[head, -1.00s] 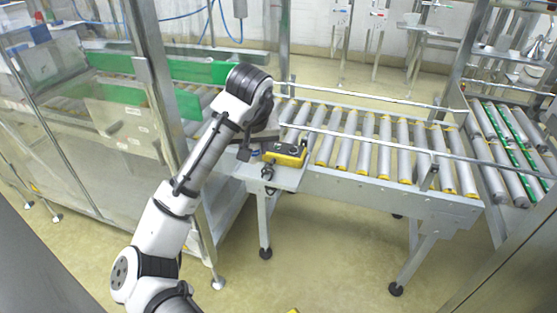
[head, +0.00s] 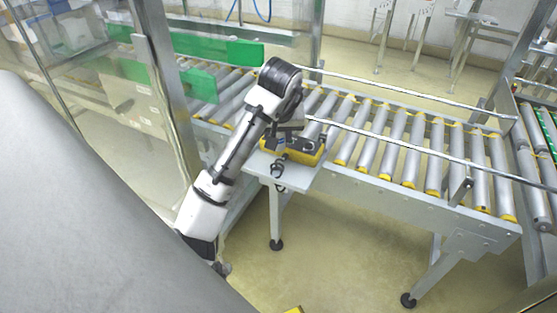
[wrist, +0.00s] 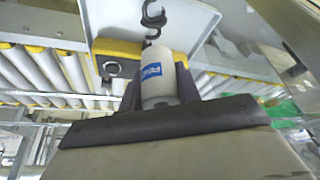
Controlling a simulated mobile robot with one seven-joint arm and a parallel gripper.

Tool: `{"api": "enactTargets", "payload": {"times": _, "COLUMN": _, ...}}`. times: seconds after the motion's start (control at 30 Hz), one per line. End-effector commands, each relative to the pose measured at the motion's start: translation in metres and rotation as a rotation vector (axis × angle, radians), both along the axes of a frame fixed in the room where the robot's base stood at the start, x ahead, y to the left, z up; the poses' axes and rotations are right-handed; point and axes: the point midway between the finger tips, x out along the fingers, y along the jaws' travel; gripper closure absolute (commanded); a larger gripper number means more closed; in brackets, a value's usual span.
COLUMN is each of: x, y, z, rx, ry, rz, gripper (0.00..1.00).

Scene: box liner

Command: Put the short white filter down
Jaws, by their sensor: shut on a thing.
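The short white filter (wrist: 158,78) is a small white cylinder with a blue label. In the wrist view it sits between the dark fingers of my gripper (wrist: 158,92), which is shut on it. In the head view my gripper (head: 288,130) is over the small pale side table (head: 305,180) at the conveyor's near left end, close to a yellow-and-dark box. The filter cannot be made out clearly there. In the wrist view the table top (wrist: 125,22) shows beyond the filter. I cannot tell whether the filter touches it.
The yellow-and-dark box (head: 315,155) stands on the side table, and black hooks (head: 278,168) lie by its front. The roller conveyor (head: 400,145) runs to the right, with metal guide rails above it. Clear panels and a metal post (head: 160,80) stand left of my arm.

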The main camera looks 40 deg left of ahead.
Motion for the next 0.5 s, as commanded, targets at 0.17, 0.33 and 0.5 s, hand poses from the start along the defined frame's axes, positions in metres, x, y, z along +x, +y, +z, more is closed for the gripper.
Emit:
{"api": "enactTargets", "payload": {"times": 0.17, "x": -0.001, "y": 0.001, "z": -0.035, "rx": 0.001, "ry": 0.001, "rz": 0.003, "gripper": 0.89}}
{"api": "enactTargets", "payload": {"times": 0.33, "x": -0.001, "y": 0.001, "z": -0.047, "rx": 0.001, "ry": 0.0, "rz": 0.001, "gripper": 0.89}}
{"api": "enactTargets", "payload": {"times": 0.5, "x": -0.001, "y": 0.0, "z": -0.066, "rx": 0.0, "ry": 0.002, "rz": 0.002, "gripper": 0.89}}
